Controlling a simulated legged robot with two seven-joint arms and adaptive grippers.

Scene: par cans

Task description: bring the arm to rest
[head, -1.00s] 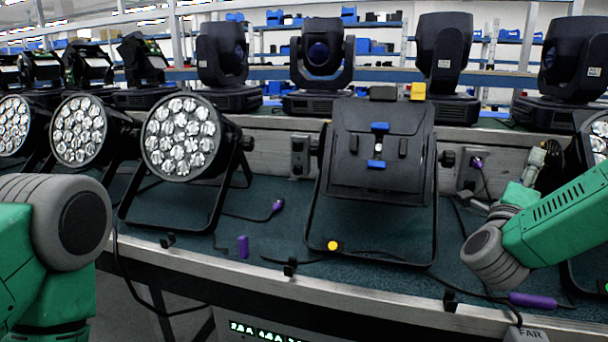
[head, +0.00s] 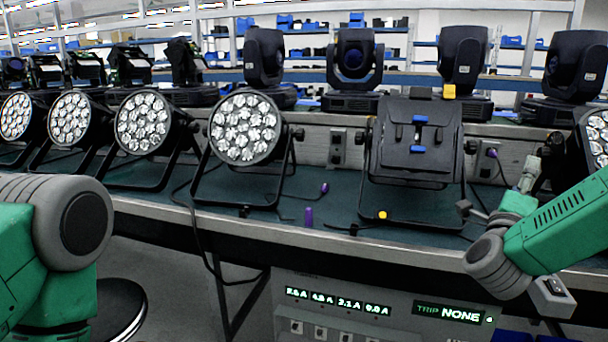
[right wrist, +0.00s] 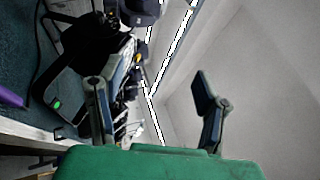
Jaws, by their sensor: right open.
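My right arm enters the head view from the right, bent at a grey joint, with its gripper (head: 543,155) small and partly hidden above the bench. In the right wrist view my right gripper (right wrist: 151,90) is open, its fingers wide apart with nothing held between them. A black par can (head: 415,140) stands on the bench left of that gripper with its back panel facing me. A purple connector (right wrist: 12,98) and a dark fixture with a green light (right wrist: 57,104) show left of the fingers. Of my left arm only upper links show; its gripper is out of view.
Several lit-face par cans (head: 245,128) line the bench (head: 330,240) to the left. Moving heads (head: 355,65) stand behind. A purple plug (head: 308,217) and cables lie near the front edge. A panel with readouts (head: 380,305) sits below; a round stool (head: 118,308) stands lower left.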

